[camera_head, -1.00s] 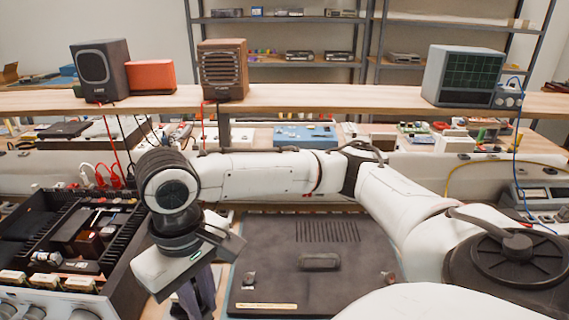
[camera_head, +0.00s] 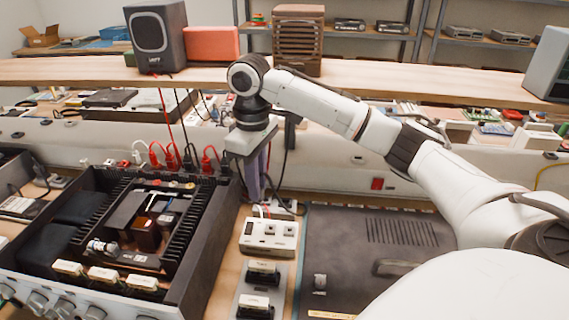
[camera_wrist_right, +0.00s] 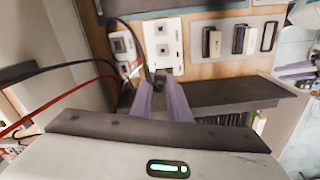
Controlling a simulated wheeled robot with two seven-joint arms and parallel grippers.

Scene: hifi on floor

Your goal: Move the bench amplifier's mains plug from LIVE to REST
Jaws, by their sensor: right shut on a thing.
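My right gripper (camera_head: 254,197) points down behind the amplifier's back right corner, beside the white socket strip (camera_head: 270,236). The right wrist view shows its purple fingers (camera_wrist_right: 159,84) shut at the strip's end, where a black cord (camera_wrist_right: 141,42) runs in. The mains plug between the fingertips is mostly hidden, and I cannot tell whether it is seated in a socket. The open bench amplifier (camera_head: 135,230) stands on the left. I cannot read any LIVE or REST marking. Purple fingers at the right edge of the wrist view look like my left gripper (camera_wrist_right: 296,71).
A grey plate with labelled blocks (camera_head: 262,268) lies in front of the strip. Red and black plugs with leads (camera_head: 172,158) stand along the amplifier's back edge. A dark flat-topped unit (camera_head: 350,250) lies to the right. A wooden shelf with speakers (camera_head: 160,38) crosses behind.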

